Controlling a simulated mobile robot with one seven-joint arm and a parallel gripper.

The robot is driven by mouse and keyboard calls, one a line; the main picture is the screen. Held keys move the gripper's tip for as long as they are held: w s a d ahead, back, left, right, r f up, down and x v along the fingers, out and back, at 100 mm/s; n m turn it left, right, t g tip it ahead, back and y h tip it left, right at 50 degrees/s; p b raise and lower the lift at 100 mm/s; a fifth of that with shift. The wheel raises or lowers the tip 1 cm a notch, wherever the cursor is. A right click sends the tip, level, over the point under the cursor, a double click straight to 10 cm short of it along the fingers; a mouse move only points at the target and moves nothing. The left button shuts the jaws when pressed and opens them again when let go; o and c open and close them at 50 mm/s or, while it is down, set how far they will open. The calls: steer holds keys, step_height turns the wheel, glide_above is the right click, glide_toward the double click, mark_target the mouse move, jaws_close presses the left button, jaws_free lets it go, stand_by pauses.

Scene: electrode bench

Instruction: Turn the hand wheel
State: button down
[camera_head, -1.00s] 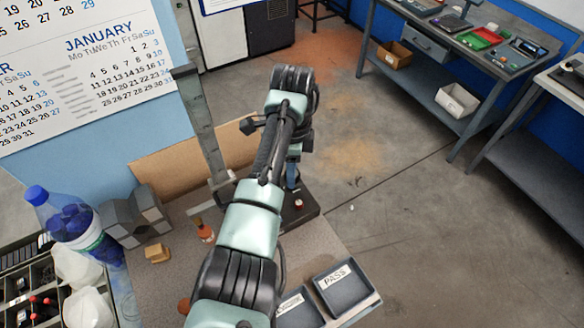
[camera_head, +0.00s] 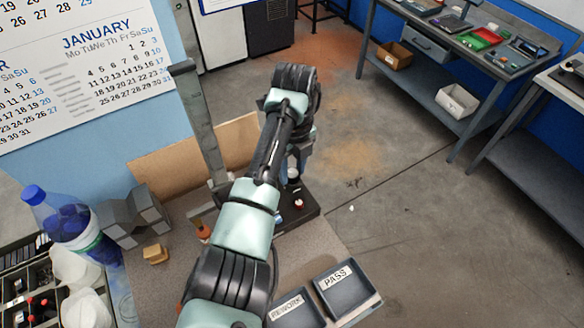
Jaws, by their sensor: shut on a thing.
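My gripper (camera_head: 293,182) is at the far end of my arm, beside the tall grey column (camera_head: 200,105) of the bench stand. My wrist and forearm hide most of it, and only a small part shows below the wrist. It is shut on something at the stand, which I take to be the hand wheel. The wheel itself is hidden behind my arm, so its angle cannot be seen. The stand's dark base (camera_head: 311,214) shows right of my arm, with a small red and white piece (camera_head: 299,204) on it.
A PASS tray (camera_head: 362,300) and a REWORK tray (camera_head: 285,322) lie at the bench's front right. Grey V-shaped blocks (camera_head: 125,220), a wooden block (camera_head: 155,254), an orange-handled tool (camera_head: 203,232) and a blue bottle (camera_head: 65,215) stand left. Open floor lies beyond the bench.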

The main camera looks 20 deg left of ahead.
steer(key=shift+m, duration=0.5)
steer(key=shift+c, duration=2.2)
jaws_free()
steer(key=shift+r, duration=0.15)
